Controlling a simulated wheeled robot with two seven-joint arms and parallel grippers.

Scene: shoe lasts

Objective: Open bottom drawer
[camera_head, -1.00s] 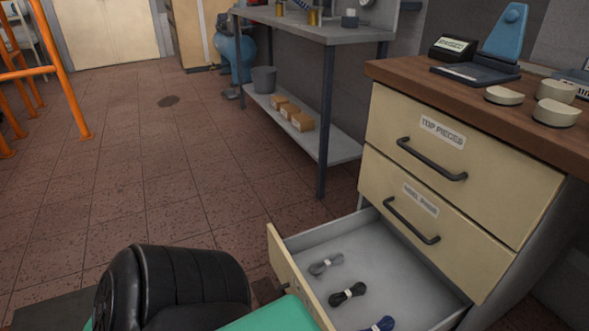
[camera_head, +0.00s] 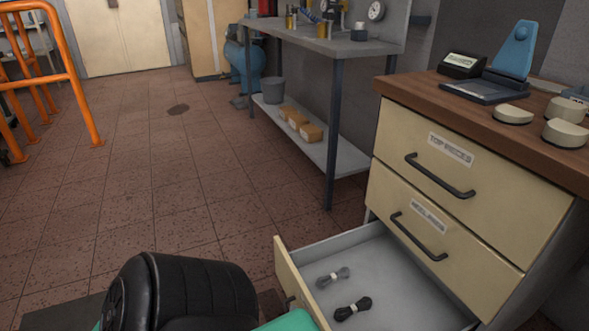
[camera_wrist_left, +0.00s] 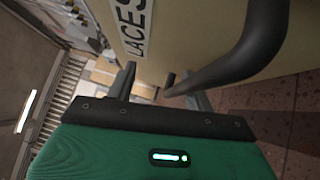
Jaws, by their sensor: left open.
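The bottom drawer (camera_head: 293,285) is pulled out, with a pale front and a grey inside. A grey lace bundle (camera_head: 333,277) and a black lace bundle (camera_head: 352,309) lie in it. In the left wrist view, the drawer front (camera_wrist_left: 190,30) carries a LACES label (camera_wrist_left: 137,22), and its dark bar handle (camera_wrist_left: 240,60) curves close above my left gripper (camera_wrist_left: 163,92). The gripper is open; I cannot tell whether part of the handle lies between its fingers. In the head view the handle and fingertips are hidden or out of frame. My right gripper is not in view.
Two closed drawers, top (camera_head: 462,165) and middle (camera_head: 445,235), sit above the open one. The wooden top (camera_head: 480,115) holds a blue device and pale round pieces. A grey workbench (camera_head: 345,48) stands behind.

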